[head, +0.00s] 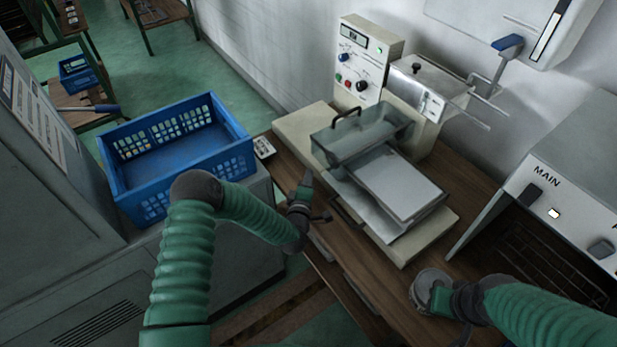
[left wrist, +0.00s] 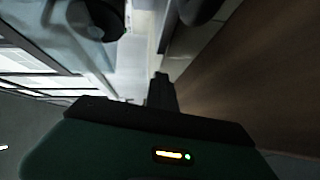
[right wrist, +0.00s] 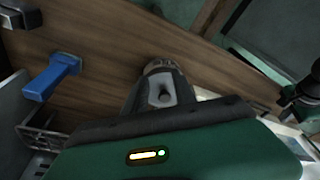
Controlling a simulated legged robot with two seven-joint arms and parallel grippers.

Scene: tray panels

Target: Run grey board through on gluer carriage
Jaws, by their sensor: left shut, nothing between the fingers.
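The grey board (head: 400,187) lies flat on the metal carriage (head: 378,222) of the gluer, partly out from under the grey hood (head: 362,137) with its black handle. The gluer's cream base (head: 425,240) sits on the wooden bench. My left gripper (head: 304,188) is shut and empty, left of the carriage near the bench's edge and apart from the board. Its fingers show dark in the left wrist view (left wrist: 160,90). My right gripper (head: 430,290) is low over the bench, right of the base's front corner. Its fingers show in the right wrist view (right wrist: 160,85), but their opening is unclear.
A blue crate (head: 180,160) stands on a grey cabinet at left. A control box (head: 360,70) with knobs stands behind the gluer. A grey machine marked MAIN (head: 570,190) closes off the right. A blue lever (right wrist: 52,74) shows in the right wrist view.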

